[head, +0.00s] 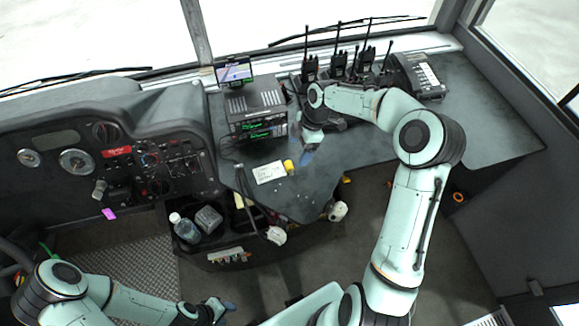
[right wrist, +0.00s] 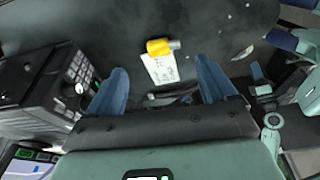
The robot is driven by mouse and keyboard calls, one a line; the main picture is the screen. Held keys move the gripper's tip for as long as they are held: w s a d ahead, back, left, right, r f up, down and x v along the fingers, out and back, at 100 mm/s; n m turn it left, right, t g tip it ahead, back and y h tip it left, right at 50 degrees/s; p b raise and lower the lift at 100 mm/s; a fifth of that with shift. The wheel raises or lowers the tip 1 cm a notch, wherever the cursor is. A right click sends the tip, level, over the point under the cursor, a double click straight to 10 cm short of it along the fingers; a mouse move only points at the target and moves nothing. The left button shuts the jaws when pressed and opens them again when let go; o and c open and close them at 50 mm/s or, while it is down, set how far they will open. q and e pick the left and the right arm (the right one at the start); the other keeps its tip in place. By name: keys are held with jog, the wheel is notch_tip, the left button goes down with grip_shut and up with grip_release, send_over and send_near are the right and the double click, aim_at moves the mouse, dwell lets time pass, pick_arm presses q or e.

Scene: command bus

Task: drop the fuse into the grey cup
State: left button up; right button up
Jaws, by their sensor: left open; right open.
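A small yellow cylinder with a grey end, which I take to be the fuse (head: 289,166), lies on the dark console top beside a white note. It also shows in the right wrist view (right wrist: 158,46), partly over the note's top edge, beyond the fingertips. My right gripper (head: 306,156) is open and empty above the console, a little right of the fuse; its blue fingers (right wrist: 163,72) are spread wide. My left gripper (head: 226,305) is open, low at the bottom of the head view. A grey container (head: 209,219) sits in the lower bin; I cannot tell whether it is the cup.
A bottle (head: 185,229) stands beside the grey container. A radio unit (head: 257,110) with a small screen (head: 234,72) is left of my right gripper. Several handheld radios (head: 338,66) and a desk phone (head: 416,76) stand behind.

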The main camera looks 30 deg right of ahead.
aim_at(290, 166)
jog(key=x, duration=0.2)
jog(key=shift+f, duration=0.35)
jog(key=a+f, duration=0.1)
jog(key=f, duration=0.1)
jog(key=a+f, duration=0.1)
jog(key=shift+a+f, duration=0.1)
jog(key=shift+f, duration=0.3)
jog(key=shift+a+f, duration=0.1)
jog(key=shift+f, duration=0.35)
jog(key=c, duration=1.2)
pick_arm(q)
jog(key=shift+w+r+p, duration=0.55)
jog(key=shift+w+r, duration=0.15)
jog(key=shift+r, duration=0.05)
pick_arm(e)
notch_tip(290, 166, up, 20)
jog(key=shift+r, duration=0.1)
